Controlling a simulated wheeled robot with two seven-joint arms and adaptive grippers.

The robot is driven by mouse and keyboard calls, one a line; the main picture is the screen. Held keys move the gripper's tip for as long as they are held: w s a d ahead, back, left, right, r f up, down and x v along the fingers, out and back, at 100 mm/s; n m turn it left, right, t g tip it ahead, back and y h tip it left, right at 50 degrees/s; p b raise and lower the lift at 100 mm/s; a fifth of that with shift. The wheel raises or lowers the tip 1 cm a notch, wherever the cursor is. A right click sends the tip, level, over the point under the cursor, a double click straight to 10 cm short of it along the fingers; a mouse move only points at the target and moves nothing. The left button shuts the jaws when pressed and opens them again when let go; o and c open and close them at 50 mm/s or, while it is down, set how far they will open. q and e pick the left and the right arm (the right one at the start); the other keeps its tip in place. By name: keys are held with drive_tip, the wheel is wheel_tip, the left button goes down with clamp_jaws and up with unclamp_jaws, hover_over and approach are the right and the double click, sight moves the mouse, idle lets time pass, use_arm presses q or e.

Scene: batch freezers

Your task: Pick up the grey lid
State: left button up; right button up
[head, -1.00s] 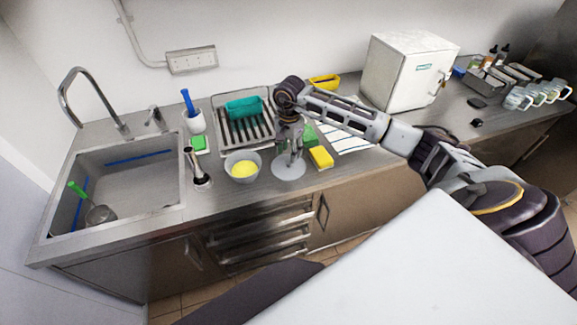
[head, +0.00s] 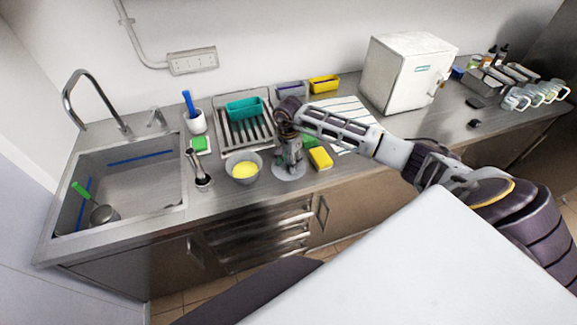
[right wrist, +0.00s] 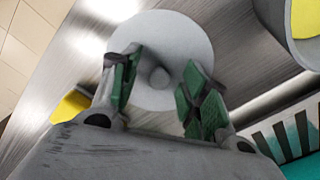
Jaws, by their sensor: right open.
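The grey lid (head: 283,174) is a round flat disc lying on the steel counter, between the bowl and the yellow sponge. In the right wrist view the lid (right wrist: 182,40) shows with its round knob (right wrist: 160,77) in the middle. My right gripper (head: 291,168) is right over the lid, pointing down, and hides part of it. In the right wrist view my right gripper (right wrist: 158,85) is open, with its green-padded fingers on either side of the knob and nothing held. My left gripper is not in view.
A grey bowl (head: 243,178) with yellow contents stands just left of the lid. A yellow sponge (head: 320,157) lies to its right. A rack (head: 264,144) with a teal tray (head: 244,108) is behind. A sink (head: 165,193) is at the left.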

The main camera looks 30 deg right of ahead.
sight(288, 163)
drive_tip(key=shift+c, duration=0.2)
clamp_jaws()
idle(0.3)
drive_tip(key=shift+r, duration=0.1)
wheel_tip(288, 163, up, 10)
drive_tip(key=b, duration=0.2)
idle(0.6)
drive_tip(key=shift+s+a+r+p, duration=0.1)
drive_tip(key=shift+s+a+p, duration=0.05)
drive_tip(key=shift+p, duration=0.15)
idle(0.6)
